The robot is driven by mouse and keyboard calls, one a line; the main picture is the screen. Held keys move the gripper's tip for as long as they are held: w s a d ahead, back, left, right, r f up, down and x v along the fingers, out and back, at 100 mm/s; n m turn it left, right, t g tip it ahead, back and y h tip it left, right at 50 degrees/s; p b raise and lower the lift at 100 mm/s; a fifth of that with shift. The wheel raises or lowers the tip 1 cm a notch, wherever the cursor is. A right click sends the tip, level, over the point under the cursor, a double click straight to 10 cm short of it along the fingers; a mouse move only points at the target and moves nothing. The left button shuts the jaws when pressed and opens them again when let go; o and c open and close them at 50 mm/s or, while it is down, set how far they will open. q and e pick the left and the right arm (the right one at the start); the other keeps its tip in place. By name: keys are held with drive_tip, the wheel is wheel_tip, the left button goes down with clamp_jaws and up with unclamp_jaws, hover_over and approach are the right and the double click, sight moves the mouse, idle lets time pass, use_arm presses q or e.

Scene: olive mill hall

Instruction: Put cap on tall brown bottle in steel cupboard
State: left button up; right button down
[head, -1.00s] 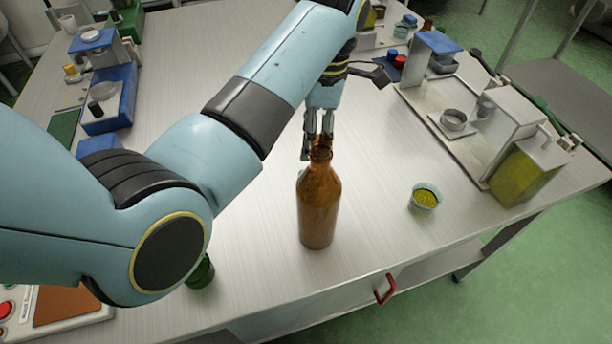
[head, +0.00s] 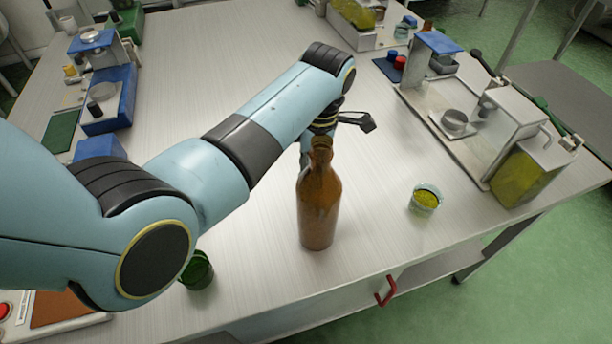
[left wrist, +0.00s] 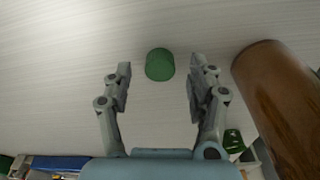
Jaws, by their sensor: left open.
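The tall brown bottle (head: 319,208) stands upright near the front edge of the bench; no cap shows on its mouth. In the left wrist view the bottle (left wrist: 280,105) is at the right. A green round cap (left wrist: 160,65) lies on the bench, between and just beyond the fingertips. My left gripper (left wrist: 160,82) is open and empty, pointing down. In the head view it is mostly hidden behind the bottle neck, and the cap is hidden there too. A red handle (head: 385,290) is on a front below the bench top. My right gripper is not in view.
A small cup of yellow-green contents (head: 425,198) stands right of the bottle. A green glass object (head: 197,271) is at the front left, partly behind my arm. A metal apparatus (head: 455,125) and an oil can (head: 528,172) stand at the right. The bench centre is clear.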

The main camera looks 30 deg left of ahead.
use_arm(q)
drive_tip(key=shift+f, duration=0.6)
drive_tip(key=shift+c, duration=0.4)
drive_tip(key=c, duration=0.8)
drive_tip(key=shift+o, duration=0.2)
